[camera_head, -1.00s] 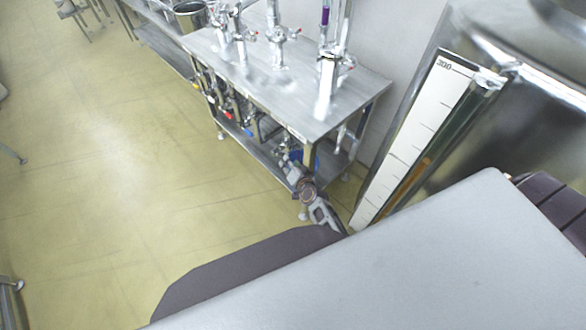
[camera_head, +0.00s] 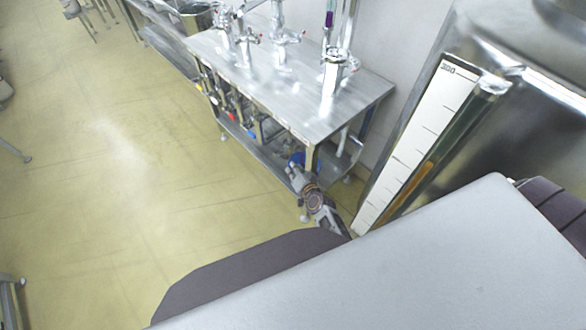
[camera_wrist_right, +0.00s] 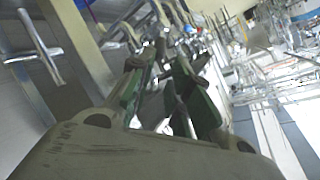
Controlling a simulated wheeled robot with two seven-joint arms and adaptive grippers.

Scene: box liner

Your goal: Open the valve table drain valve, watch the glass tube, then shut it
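The steel valve table (camera_head: 345,95) stands at the upper middle of the head view, with several small coloured valve handles under its top. A blue handle (camera_head: 297,158) is at the near corner, just beyond my right gripper (camera_head: 296,172). The right wrist view shows the gripper (camera_wrist_right: 165,80) with its green-padded fingers apart; blurred metal shows between them, and I cannot tell if they touch a valve. The glass tube (camera_head: 452,130) runs beside a white scale marked 300, with amber in its lower part. My left gripper is not in view.
A big steel tank (camera_head: 540,110) stands at the right behind the scale (camera_head: 415,140). A red handle (camera_head: 232,116) and another blue handle (camera_head: 252,134) are farther along the table. The yellow floor at left is open.

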